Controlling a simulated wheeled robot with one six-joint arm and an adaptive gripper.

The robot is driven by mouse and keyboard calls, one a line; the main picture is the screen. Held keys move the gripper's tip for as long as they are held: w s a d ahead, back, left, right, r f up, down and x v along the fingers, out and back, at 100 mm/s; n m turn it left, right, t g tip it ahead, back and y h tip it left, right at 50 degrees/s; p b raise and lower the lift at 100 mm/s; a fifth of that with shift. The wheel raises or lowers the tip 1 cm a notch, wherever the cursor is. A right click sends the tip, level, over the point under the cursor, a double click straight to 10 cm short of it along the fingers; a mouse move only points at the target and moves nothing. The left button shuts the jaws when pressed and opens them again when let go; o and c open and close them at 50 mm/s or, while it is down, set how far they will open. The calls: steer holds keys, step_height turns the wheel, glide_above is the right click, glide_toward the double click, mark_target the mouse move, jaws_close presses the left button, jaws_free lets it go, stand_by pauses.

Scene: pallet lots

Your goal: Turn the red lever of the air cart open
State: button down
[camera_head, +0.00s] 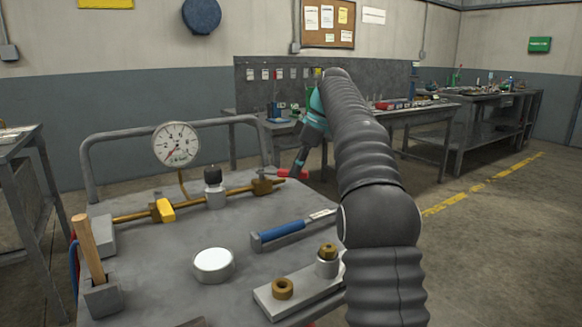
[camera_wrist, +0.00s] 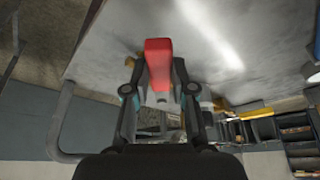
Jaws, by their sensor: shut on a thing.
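The air cart (camera_head: 200,240) fills the lower left of the head view. A brass pipe (camera_head: 130,217) runs across its top to a brass valve (camera_head: 263,187) at the far right edge. The red lever (camera_head: 294,174) sticks out to the right by that valve. My gripper (camera_head: 300,168) reaches down onto the red lever from above. In the wrist view my gripper (camera_wrist: 158,80) is shut on the red lever (camera_wrist: 158,60), with a finger along each side. The lever's joint with the valve is hard to make out.
A wooden handle (camera_head: 88,245) stands at the left. Workbenches (camera_head: 440,105) stand behind.

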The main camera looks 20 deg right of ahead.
steer(key=shift+w+d+n, duration=0.15)
steer(key=shift+w+n, duration=0.3)
steer(key=shift+n, duration=0.15)
steer(key=c, duration=1)
jaws_free()
steer(key=shift+o, duration=0.2)
steer(key=shift+r, duration=0.1)
steer(key=shift+d+r, duration=0.25)
steer(key=shift+r, duration=0.1)
steer(key=s+d, duration=0.4)
steer(key=d, duration=0.7)
steer(key=shift+d, duration=0.15)
steer(key=shift+r, duration=0.1)
